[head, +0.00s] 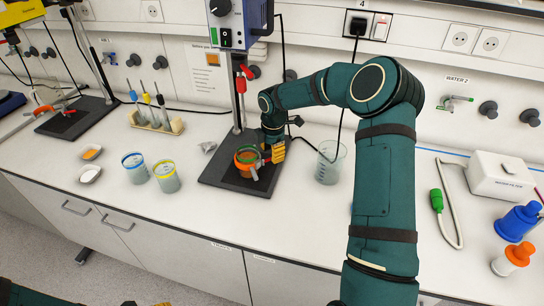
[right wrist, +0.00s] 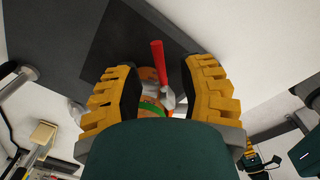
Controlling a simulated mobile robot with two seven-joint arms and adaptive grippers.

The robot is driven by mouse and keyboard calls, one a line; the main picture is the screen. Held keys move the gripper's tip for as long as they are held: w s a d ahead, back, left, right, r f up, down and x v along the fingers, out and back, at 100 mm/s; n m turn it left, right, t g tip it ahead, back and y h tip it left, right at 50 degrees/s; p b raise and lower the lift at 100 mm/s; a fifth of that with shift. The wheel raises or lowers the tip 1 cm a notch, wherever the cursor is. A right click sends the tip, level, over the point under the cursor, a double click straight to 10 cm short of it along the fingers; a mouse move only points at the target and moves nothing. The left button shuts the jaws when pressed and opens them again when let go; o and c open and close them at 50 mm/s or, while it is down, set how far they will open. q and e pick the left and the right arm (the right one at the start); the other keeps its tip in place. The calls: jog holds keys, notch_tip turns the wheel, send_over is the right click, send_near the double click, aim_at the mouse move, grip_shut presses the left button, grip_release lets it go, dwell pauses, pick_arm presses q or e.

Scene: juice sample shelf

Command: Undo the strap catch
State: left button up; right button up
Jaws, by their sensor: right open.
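A strap clamp (head: 247,160) with orange-red and green parts sits low on the stand over the dark base plate. In the right wrist view a red lever (right wrist: 159,62) stands between my fingers, with orange and green parts below it. I take this lever for the strap catch; whether it is latched I cannot tell. My right gripper (head: 275,150) is at the clamp's right side. Its yellow fingers (right wrist: 158,95) are apart on either side of the lever, with no clear grip on it. The palm hides the clamp's lower part. Only a sliver of my left gripper (head: 160,304) shows at the bottom edge.
The stand's dark base plate (head: 215,172) lies on the white bench. Two jars (head: 166,178) stand to the left and a glass beaker (head: 329,163) close to the right. A rack (head: 155,121) with probes is behind left. The front bench strip is clear.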

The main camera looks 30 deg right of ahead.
jog(key=shift+f, duration=0.95)
grip_shut()
